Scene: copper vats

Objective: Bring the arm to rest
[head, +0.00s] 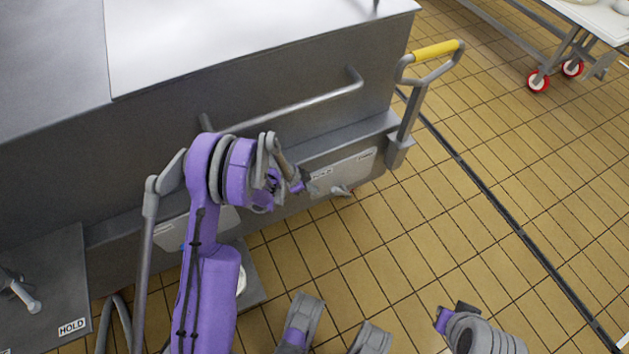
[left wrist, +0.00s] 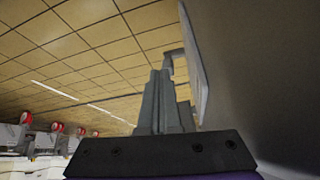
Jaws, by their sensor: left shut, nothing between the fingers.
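My left arm (head: 216,263) rises from the bottom of the head view and bends at a purple and grey joint beside the grey metal vat housing. My left gripper (head: 300,184) is at the end of it, pointing right, close to the housing's front and below the rail. In the left wrist view its grey fingers (left wrist: 160,100) are shut together with nothing between them. Grey and purple parts of mine show at the bottom of the head view. No right gripper can be made out.
The housing (head: 300,90) fills the upper left, with a rail (head: 300,105) along its front. A yellow-handled lever (head: 435,50) stands at its right corner. A wheeled table (head: 600,20) stands far right. Tiled floor (head: 510,150) lies open between.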

